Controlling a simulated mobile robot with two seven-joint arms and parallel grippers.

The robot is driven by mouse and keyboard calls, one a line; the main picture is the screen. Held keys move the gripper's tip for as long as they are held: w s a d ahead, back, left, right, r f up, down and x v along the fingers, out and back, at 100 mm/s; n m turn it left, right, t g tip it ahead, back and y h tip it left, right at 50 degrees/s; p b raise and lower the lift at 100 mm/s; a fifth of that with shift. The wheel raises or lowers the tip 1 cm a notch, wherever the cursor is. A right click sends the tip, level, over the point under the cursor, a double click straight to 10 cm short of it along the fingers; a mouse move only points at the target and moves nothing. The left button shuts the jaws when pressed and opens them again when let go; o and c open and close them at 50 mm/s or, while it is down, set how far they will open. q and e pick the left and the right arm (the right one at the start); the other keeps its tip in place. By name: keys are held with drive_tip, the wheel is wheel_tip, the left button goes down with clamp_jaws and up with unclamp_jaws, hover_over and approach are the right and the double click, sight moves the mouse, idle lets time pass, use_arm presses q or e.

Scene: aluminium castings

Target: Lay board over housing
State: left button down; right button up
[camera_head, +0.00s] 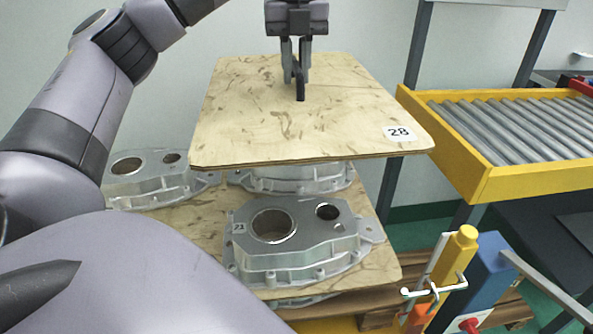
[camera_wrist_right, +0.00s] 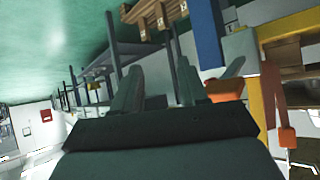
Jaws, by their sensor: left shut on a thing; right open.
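The board (camera_head: 290,125) is a light wooden plate with dark smudges and a white label "28". My left gripper (camera_head: 297,72) points down over it and is shut on the dark upright handle near its middle. The board is above the castings, covering part of a rear housing (camera_head: 290,181); I cannot tell whether they touch. A silver housing (camera_head: 300,243) with two round openings lies in front, mostly uncovered. Another housing (camera_head: 145,178) lies at the left, partly hidden by my arm. My right gripper (camera_wrist_right: 158,85) shows only in the right wrist view, open and empty.
The housings lie on a lower wooden board (camera_head: 205,225) over a pallet (camera_head: 380,315). A yellow-framed roller conveyor (camera_head: 500,178) stands at the right. A blue post (camera_head: 485,270) and yellow post (camera_head: 452,262) with a white clamp stand at the right front.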

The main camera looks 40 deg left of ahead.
sight(295, 104)
use_arm(q)
wheel_tip(295, 104, down, 20)
drive_tip(key=b, duration=0.7)
drive_tip(key=shift+r, duration=0.15)
use_arm(e)
drive_tip(key=shift+n+t+y, duration=0.5)
drive_tip(key=a, duration=0.1)
drive_tip(key=w+a+f, duration=0.1)
drive_tip(key=a+f, duration=0.1)
drive_tip(key=shift+w+f, duration=0.2)
drive_tip(key=shift+w, duration=0.15)
use_arm(q)
drive_tip(key=shift+b, duration=0.35)
drive_tip(key=c, duration=1)
unclamp_jaws()
drive_tip(key=shift+f, duration=0.2)
drive_tip(key=shift+c, duration=0.2)
drive_tip(key=shift+r, duration=0.1)
